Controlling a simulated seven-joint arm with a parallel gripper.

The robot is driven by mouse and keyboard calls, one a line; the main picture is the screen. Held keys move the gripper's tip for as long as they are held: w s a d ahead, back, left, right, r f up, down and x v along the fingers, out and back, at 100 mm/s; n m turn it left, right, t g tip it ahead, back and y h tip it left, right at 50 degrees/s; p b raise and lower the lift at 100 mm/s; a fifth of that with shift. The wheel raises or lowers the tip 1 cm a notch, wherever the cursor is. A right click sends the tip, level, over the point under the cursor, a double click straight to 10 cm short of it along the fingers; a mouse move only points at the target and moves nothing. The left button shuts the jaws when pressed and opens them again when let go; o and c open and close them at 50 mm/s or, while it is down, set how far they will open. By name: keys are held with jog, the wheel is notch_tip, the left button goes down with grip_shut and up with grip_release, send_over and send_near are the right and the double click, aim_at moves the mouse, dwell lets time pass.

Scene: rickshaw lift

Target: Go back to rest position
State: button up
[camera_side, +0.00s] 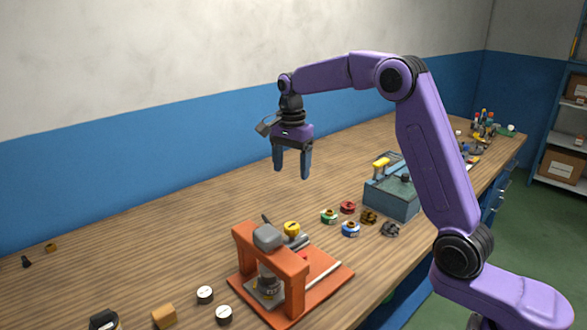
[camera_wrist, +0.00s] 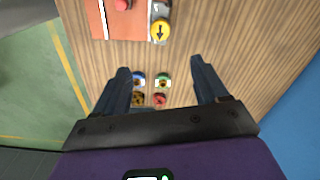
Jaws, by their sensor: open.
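My gripper (camera_side: 291,163) hangs pointing down in the air above the wooden workbench (camera_side: 190,225). Its two dark blue fingers are apart, with nothing between them in the side view. In the wrist view my gripper (camera_wrist: 160,72) also shows open, with the bench far below. Several small round parts, green (camera_side: 329,216), blue (camera_side: 350,229) and red (camera_side: 348,207) among them, lie on the bench below and to the right of it, well clear of the fingers.
An orange press-like fixture (camera_side: 243,257) stands at the front, with a yellow knob (camera_side: 292,229) beside it. A blue-grey box (camera_side: 391,203) with a yellow handle stands to the right. Round white-topped parts (camera_side: 205,294) and a wooden block (camera_side: 164,317) lie front left. The bench's back left is mostly clear.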

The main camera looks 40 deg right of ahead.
jog(key=s+a+n, duration=0.5)
jog(key=s+n, duration=0.2)
jog(key=s, duration=0.1)
jog(key=s+a+n, duration=0.5)
jog(key=s+n, duration=0.1)
jog(key=s, duration=0.2)
jog(key=s+d+f+n, duration=0.2)
jog(key=s+n, duration=0.5)
jog(key=s, duration=0.4)
jog(key=s+d+f+n, duration=0.2)
jog(key=s+n, duration=0.5)
jog(key=s, duration=0.5)
jog(key=shift+s+d+f+n, duration=0.25)
jog(key=shift+d+n, duration=0.15)
jog(key=shift+d, duration=0.5)
jog(key=shift+w, duration=0.1)
